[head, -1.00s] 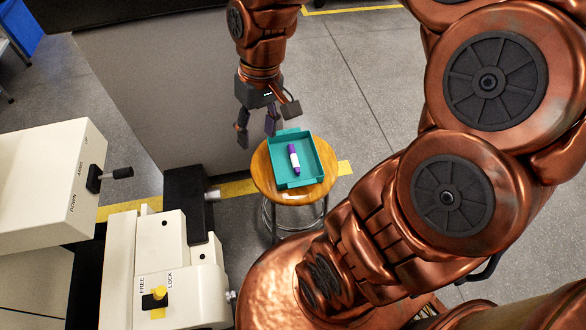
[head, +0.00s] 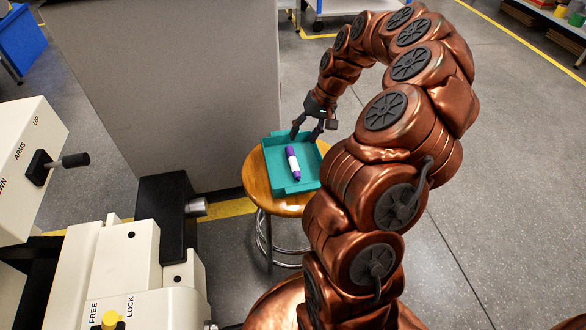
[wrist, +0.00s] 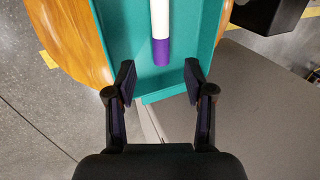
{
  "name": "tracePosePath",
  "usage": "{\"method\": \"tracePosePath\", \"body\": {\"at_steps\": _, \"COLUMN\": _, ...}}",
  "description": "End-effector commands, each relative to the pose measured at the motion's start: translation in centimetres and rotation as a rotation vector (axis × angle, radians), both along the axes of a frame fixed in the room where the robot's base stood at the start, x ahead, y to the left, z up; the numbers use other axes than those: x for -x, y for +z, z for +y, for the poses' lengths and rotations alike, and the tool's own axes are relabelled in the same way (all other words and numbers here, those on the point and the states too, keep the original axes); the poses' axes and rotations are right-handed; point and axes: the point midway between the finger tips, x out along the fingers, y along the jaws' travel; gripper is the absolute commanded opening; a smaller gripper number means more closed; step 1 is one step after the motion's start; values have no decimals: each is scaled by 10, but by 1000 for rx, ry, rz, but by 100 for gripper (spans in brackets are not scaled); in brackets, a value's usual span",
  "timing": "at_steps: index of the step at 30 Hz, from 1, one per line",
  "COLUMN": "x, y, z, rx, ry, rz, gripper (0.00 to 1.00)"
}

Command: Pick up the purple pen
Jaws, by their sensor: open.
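The purple pen (head: 292,164) has a white middle band and lies in a teal tray (head: 310,184) on a round wooden stool (head: 256,184). In the wrist view the pen (wrist: 161,48) shows its purple end pointing toward my gripper (wrist: 160,80). My gripper also shows in the head view (head: 308,134), at the far end of the tray. Its fingers are apart with nothing between them. The pen's purple end is a little beyond the fingertips, roughly centred between them. In the wrist view the pen's far end is cut off by the picture edge.
A cream machine with a lever (head: 66,161) and a FREE/LOCK panel (head: 120,275) stands at the left. A grey panel (head: 170,80) rises behind the stool. Open grey floor (head: 500,180) lies at the right.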

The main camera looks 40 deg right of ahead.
Motion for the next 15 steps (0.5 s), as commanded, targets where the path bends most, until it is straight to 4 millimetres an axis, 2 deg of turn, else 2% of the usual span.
{"method": "tracePosePath", "body": {"at_steps": 15, "x": -5, "y": -42, "z": 16, "rx": -1, "ry": -1, "rz": 2, "gripper": 53}}
